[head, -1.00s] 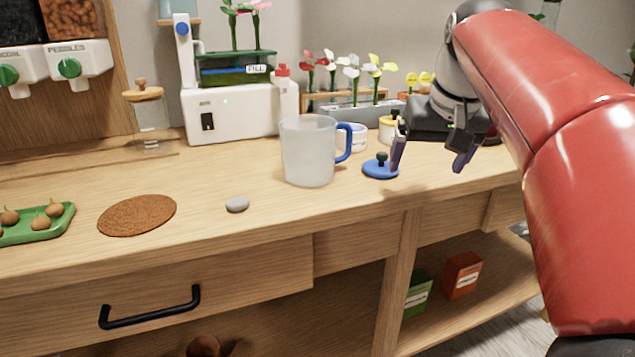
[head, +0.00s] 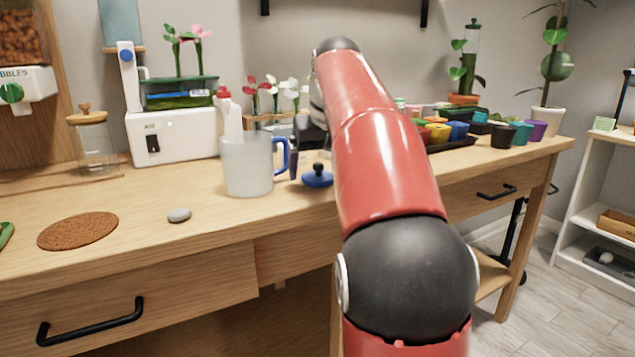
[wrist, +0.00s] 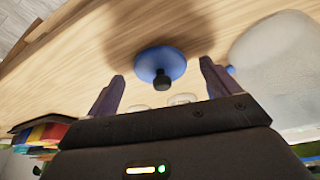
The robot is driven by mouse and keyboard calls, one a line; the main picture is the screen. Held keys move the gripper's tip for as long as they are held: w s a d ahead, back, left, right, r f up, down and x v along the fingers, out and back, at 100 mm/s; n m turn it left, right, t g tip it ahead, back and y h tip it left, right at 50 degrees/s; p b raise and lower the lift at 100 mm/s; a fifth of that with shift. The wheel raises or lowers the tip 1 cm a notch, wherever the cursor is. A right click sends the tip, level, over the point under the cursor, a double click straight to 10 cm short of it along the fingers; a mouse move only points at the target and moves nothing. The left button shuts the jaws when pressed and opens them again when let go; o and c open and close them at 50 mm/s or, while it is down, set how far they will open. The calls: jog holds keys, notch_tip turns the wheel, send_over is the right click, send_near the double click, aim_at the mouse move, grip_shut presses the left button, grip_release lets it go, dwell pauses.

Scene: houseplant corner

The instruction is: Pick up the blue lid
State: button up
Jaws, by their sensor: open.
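The blue lid (head: 317,177) lies on the wooden counter, to the right of the frosted jug (head: 247,165) with a blue handle. It has a dark knob on top. In the wrist view the blue lid (wrist: 160,62) lies beyond the gap between the fingertips, roughly centred. My gripper (wrist: 162,72) is open and empty, with one dark finger on each side of the lid in the picture. In the head view my red arm hides most of the gripper; one finger (head: 293,158) shows just left of the lid. I cannot tell the exact height above the counter.
The jug (wrist: 280,70) stands close to the right finger in the wrist view. A grey stone (head: 179,215) and a brown round mat (head: 77,231) lie to the left. Coloured pots (head: 458,131) stand on a dark tray at the right. The counter's front edge is near the lid.

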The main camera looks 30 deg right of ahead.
jog(key=shift+w+f, duration=0.15)
jog(key=shift+f, duration=0.3)
jog(key=c, duration=1.1)
jog(key=shift+o, duration=0.2)
jog(key=shift+r, duration=0.1)
